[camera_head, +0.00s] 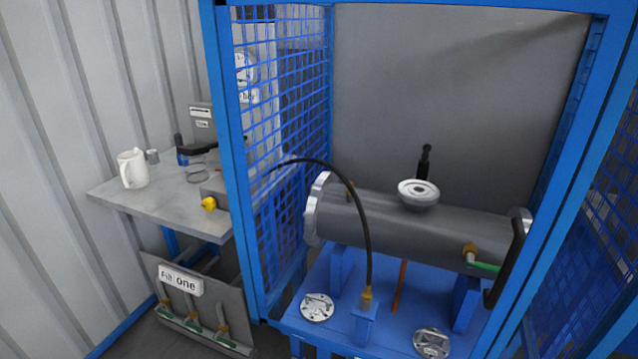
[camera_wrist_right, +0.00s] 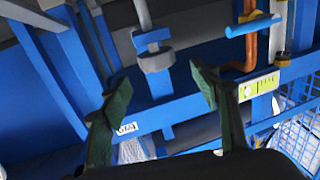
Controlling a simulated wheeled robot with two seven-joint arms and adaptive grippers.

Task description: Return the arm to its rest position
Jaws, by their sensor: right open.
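My right gripper (camera_wrist_right: 158,95) shows in the right wrist view with its two green-tipped fingers spread apart. It is open, and nothing is held between the fingers. Blue frame bars and a grey pipe fitting (camera_wrist_right: 157,62) show beyond the fingers; I cannot tell how far away they are. Neither arm nor gripper shows in the head view. The flanged shell (camera_head: 420,228) lies level on blue supports inside the blue cage in the head view. A round pale flanged fitting (camera_head: 418,192) sits on its top.
Blue cage posts (camera_head: 236,170) and mesh (camera_head: 290,110) bound the shell. A black hose (camera_head: 364,220) arcs in front of it. Round flanges (camera_head: 317,307) lie on the blue base. A grey table (camera_head: 165,207) with a white mug (camera_head: 132,169) stands at left.

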